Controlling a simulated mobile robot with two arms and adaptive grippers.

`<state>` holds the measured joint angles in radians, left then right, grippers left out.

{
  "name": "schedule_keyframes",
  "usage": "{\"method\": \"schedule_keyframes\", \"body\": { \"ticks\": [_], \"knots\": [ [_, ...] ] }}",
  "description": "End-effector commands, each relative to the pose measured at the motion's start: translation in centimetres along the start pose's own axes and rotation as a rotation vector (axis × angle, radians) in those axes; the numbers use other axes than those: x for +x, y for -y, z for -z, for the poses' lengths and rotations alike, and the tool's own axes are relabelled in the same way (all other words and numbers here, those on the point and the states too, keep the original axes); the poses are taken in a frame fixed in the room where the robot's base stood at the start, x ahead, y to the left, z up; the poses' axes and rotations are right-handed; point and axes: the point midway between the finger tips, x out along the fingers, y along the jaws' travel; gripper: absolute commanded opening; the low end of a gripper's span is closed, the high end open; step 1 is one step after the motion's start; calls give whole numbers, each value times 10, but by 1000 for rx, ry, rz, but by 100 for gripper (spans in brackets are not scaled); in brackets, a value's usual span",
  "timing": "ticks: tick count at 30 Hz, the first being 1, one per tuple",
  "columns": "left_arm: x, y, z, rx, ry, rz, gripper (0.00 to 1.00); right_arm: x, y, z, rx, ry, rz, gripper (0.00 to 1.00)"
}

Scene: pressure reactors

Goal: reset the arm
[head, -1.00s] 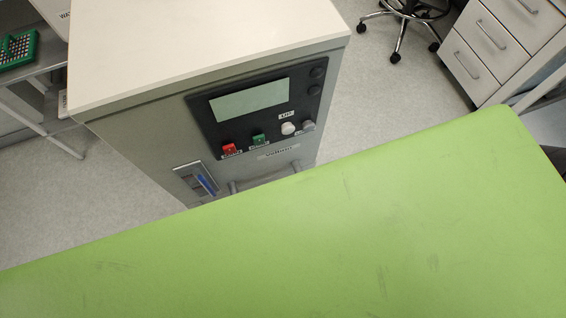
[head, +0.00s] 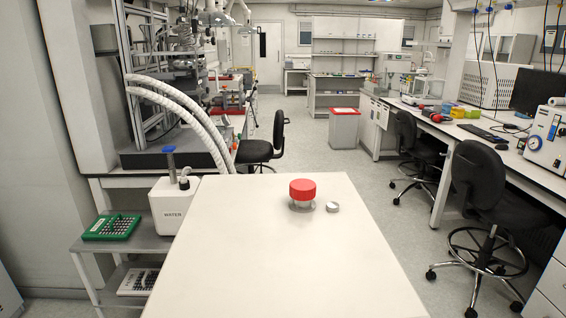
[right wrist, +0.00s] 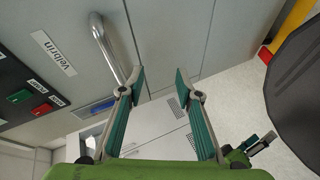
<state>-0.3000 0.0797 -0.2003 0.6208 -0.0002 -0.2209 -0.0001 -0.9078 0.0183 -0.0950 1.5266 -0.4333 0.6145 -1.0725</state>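My right gripper (right wrist: 160,78) is open in the right wrist view, with its two green-padded fingers apart and nothing between them. Behind the fingers is the front of the grey machine (right wrist: 75,22), with a curved metal handle (right wrist: 106,48) to the left. I cannot tell how far the fingers are from the handle; no grip on it shows. Neither gripper shows in the head view, and my left gripper is not seen.
The machine's white top (head: 285,255) fills the head view's lower middle, bearing a red-capped vessel (head: 302,190) and a small metal piece (head: 333,207). A white WATER container (head: 172,205) and green rack (head: 111,227) stand left. Chairs (head: 478,180) stand right; open floor lies beyond.

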Motion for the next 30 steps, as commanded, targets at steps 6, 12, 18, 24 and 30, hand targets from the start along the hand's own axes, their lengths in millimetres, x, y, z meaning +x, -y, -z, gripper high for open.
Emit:
{"method": "schedule_keyframes", "body": {
  "ticks": [6,12,18,24,30],
  "knots": [
    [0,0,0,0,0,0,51,26,141,-71,508,260,322,32],
    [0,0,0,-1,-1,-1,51,8,244,-128,929,631,539,32],
    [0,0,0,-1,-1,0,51,-24,290,-158,1170,946,619,32],
    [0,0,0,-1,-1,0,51,-36,301,-166,1236,1050,630,32],
    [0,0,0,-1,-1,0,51,-36,301,-165,1236,1048,630,32]
  ]
}}
